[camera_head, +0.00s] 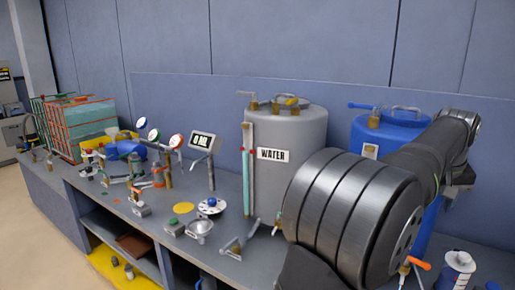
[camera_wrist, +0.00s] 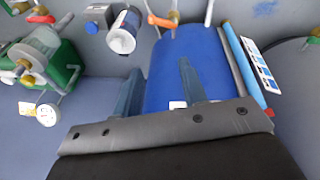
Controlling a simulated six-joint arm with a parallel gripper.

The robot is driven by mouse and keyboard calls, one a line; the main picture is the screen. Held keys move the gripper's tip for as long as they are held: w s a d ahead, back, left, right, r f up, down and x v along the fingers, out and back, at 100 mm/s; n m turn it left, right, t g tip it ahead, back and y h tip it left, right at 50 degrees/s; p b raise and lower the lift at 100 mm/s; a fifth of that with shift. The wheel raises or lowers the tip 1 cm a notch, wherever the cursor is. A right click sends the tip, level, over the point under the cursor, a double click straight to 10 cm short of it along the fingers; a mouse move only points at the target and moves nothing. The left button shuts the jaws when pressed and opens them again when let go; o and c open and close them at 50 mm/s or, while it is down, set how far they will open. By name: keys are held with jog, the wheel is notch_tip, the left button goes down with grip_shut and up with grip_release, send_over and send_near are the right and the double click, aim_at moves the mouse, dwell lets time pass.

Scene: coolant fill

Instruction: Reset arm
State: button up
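My arm crosses the right side of the head view, in front of the grey water tank (camera_head: 300,125) and the blue tank (camera_head: 385,128). Its far end bends down beside the blue tank; the fingers cannot be made out there. In the wrist view my gripper (camera_wrist: 160,78) has two bluish fingers standing apart with nothing seen between them. The blue tank (camera_wrist: 200,55) fills the background behind the fingers. I cannot tell whether the fingers touch it.
The grey bench (camera_head: 150,225) holds valves, gauges and a small sign panel (camera_head: 203,141) at left. An orange-handled valve (camera_head: 414,264) and a white canister (camera_head: 458,268) stand at front right. A green-based fixture (camera_wrist: 45,60) shows at left in the wrist view. A wall stands behind.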

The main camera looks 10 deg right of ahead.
jog(key=shift+s+r+m, duration=0.3)
jog(key=shift+r+m, duration=0.05)
jog(key=shift+m, duration=0.25)
jog(key=shift+o, duration=1.4)
jog(key=shift+d+f, duration=0.1)
jog(key=shift+f, duration=0.15)
jog(key=o, duration=0.8)
jog(key=f+m, duration=0.1)
jog(key=f, duration=0.1)
jog(key=d+f+m+t, duration=0.1)
jog(key=shift+s+f, duration=0.15)
jog(key=shift+f, duration=0.25)
jog(key=shift+c, duration=0.2)
jog(key=o, duration=0.3)
jog(key=shift+f+y, duration=0.3)
jog(key=x, duration=0.9)
jog(key=shift+w+f, duration=0.25)
jog(key=shift+f, duration=0.05)
jog(key=shift+d+r, duration=0.1)
jog(key=shift+d, duration=0.05)
jog(key=v, duration=1)
jog(key=shift+s, duration=0.1)
